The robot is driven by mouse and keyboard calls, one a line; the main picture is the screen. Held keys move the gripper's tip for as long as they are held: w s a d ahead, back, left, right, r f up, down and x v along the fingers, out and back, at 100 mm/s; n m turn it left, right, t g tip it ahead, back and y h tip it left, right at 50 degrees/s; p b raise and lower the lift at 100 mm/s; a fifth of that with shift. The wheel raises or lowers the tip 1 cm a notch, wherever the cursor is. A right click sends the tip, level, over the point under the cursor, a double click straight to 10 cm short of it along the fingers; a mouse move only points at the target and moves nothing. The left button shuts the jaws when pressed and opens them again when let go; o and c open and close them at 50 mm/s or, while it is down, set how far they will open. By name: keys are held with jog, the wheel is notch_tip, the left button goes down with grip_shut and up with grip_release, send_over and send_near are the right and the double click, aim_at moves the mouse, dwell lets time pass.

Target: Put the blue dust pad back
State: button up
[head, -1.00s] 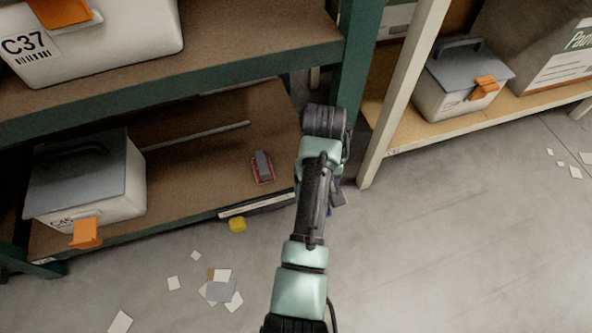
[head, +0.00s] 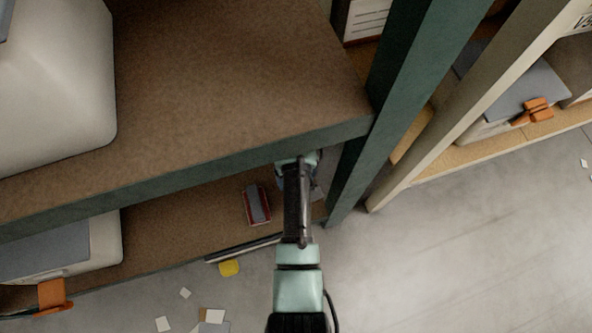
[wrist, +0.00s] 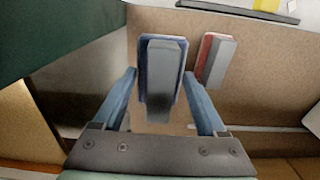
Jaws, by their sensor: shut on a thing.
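My gripper (wrist: 160,82) is shut on the blue dust pad, whose jaws sit at either side of it in the wrist view. The blue dust pad (wrist: 144,62) has a blue base and a grey grip on top. It appears over the brown lower shelf (wrist: 266,75); I cannot tell whether it touches the board. A red pad with a grey grip lies beside it, to the right in the wrist view (wrist: 207,58), and on the lower shelf in the head view (head: 250,208).
The upper shelf's green edge beam (head: 190,172) passes close over my wrist. A green post (head: 392,105) stands just right of my arm. A grey-lidded bin (head: 107,240) is on the lower shelf at left. A yellow block (head: 229,268) and paper scraps lie on the floor.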

notch_tip(320, 180, down, 10)
jog(key=b, duration=0.7)
jog(key=shift+r, duration=0.1)
jog(key=shift+s, duration=0.1)
jog(key=o, duration=1.1)
notch_tip(320, 180, up, 12)
jog(key=p, duration=0.8)
